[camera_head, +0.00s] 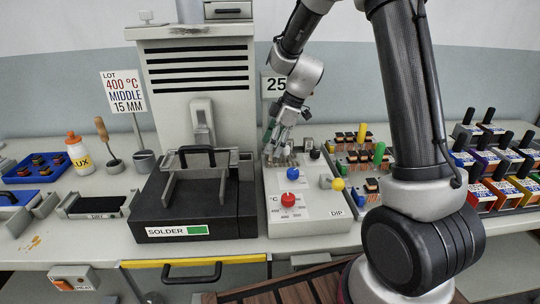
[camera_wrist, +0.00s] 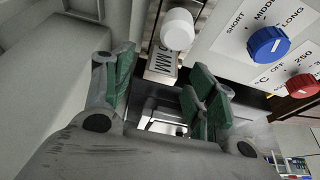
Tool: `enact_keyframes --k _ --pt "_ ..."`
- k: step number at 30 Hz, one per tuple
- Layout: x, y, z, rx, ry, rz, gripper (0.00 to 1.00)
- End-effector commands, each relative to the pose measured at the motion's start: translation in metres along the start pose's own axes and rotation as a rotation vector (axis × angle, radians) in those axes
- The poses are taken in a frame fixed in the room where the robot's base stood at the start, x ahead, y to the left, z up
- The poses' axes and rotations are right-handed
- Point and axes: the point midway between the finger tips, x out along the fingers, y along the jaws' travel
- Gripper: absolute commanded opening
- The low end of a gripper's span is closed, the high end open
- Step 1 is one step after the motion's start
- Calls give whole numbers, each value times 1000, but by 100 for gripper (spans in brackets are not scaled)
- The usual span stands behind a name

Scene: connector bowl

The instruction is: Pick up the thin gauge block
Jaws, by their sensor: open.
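My gripper (camera_head: 277,150) is at the back of the grey control box, beside the solder unit. In the wrist view my gripper (camera_wrist: 160,88) is open, with green pads on both sides of a gap. A pale plate marked "MM" (camera_wrist: 164,62) lies just beyond the gap; its first characters are partly cut off. A bright metallic piece (camera_wrist: 160,122) shows low between the fingers, and the palm hides part of it. I cannot tell whether it is the thin gauge block. In the head view the gripper hides the spot.
The control box has a blue knob (camera_head: 293,173), a red knob (camera_head: 288,200) and a yellow ball (camera_head: 338,184). The solder unit (camera_head: 195,215) stands close on the left. A white round knob (camera_wrist: 178,28) is near the fingers. Component racks (camera_head: 365,160) stand to the right.

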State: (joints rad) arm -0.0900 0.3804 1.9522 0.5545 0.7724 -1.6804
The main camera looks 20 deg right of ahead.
Motion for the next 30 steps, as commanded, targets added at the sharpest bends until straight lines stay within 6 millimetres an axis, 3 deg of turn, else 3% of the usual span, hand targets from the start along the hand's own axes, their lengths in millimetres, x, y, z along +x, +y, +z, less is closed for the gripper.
enact_keyframes --k 4,12,22,30 --pt "19 -1 0 1 -1 -3 57" --pt "23 0 0 1 0 0 57" --pt "22 0 0 1 -1 0 0" --pt "18 0 -2 0 0 1 0"
